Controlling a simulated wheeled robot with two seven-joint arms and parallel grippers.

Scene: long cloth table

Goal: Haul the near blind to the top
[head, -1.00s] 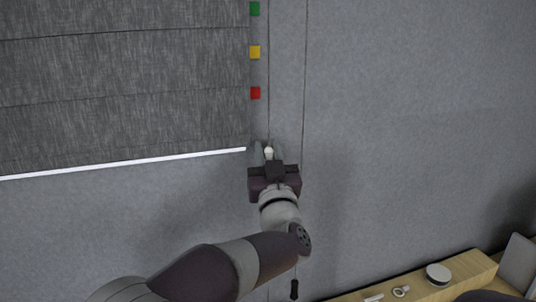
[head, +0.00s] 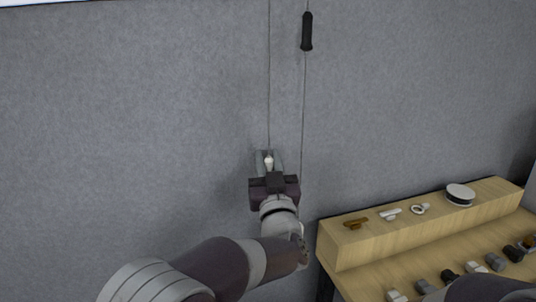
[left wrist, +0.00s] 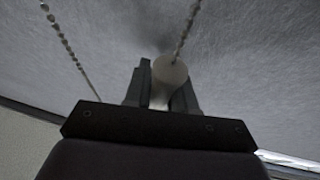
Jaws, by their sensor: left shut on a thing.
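My left gripper (head: 268,164) is shut on a small white knob (head: 268,160) that hangs on a thin cord (head: 269,80) in front of the grey wall. In the left wrist view the pale knob (left wrist: 169,78) sits between the two dark fingers, with a beaded cord (left wrist: 184,32) running from it. A second cord, to the right in the head view, carries a dark pull handle (head: 307,31). A pale strip (head: 30,3) shows at the top left edge; I cannot tell whether it is blind rail or window. The blind's cloth is out of view. My right gripper is not in view.
A wooden stepped stand (head: 430,222) is at the lower right, with several small fittings and a round white puck (head: 460,193) on it. The wall around the cords is clear.

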